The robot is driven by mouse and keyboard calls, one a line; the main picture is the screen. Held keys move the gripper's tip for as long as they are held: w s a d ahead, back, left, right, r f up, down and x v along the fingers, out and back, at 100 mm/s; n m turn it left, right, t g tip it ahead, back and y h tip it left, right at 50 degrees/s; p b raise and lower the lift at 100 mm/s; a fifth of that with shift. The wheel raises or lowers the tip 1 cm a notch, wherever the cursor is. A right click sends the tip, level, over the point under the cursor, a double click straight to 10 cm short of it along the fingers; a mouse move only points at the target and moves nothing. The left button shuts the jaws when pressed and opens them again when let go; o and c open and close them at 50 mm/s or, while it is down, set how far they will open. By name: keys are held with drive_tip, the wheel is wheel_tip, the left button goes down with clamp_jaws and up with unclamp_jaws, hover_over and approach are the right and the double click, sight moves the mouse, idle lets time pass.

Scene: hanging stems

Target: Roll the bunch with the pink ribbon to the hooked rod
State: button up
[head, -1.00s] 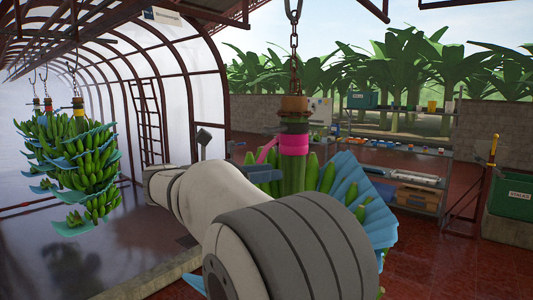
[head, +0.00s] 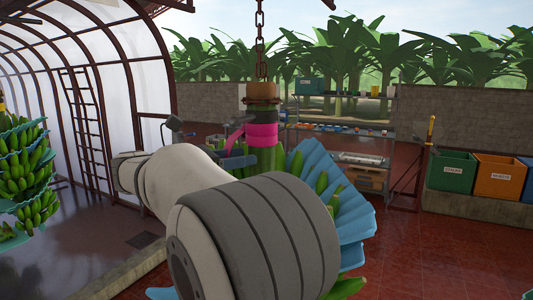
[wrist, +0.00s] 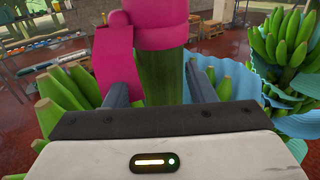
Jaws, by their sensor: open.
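The bunch with the pink ribbon (head: 262,135) hangs from a chain, its green bananas and blue sheets partly hidden behind my arm in the head view. In the wrist view the pink ribbon (wrist: 158,22) wraps the stem, with a loose tail to the left. My gripper (wrist: 156,68) is open, with its fingers on either side of the green stem just below the wrap; I cannot tell whether they touch it. A rod with a yellow top (head: 431,128) stands upright at the right by a dark frame; its hook is too small to make out.
Green (head: 451,172) and orange (head: 498,178) bins stand on a low wall at the right. A shelf rack (head: 350,150) is behind the bunch. Another bunch (head: 22,165) hangs at the left edge. Red floor is clear at right front.

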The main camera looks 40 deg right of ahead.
sight(268, 152)
drive_tip(key=shift+o, duration=0.7)
drive_tip(key=shift+s+d, duration=0.1)
drive_tip(key=shift+d, duration=0.1)
drive_tip(key=o, duration=0.3)
drive_tip(key=p+x, duration=0.1)
drive_tip(key=x, duration=0.6)
drive_tip(key=shift+d, duration=0.15)
drive_tip(key=c, duration=1.3)
drive_tip(key=shift+p, duration=0.3)
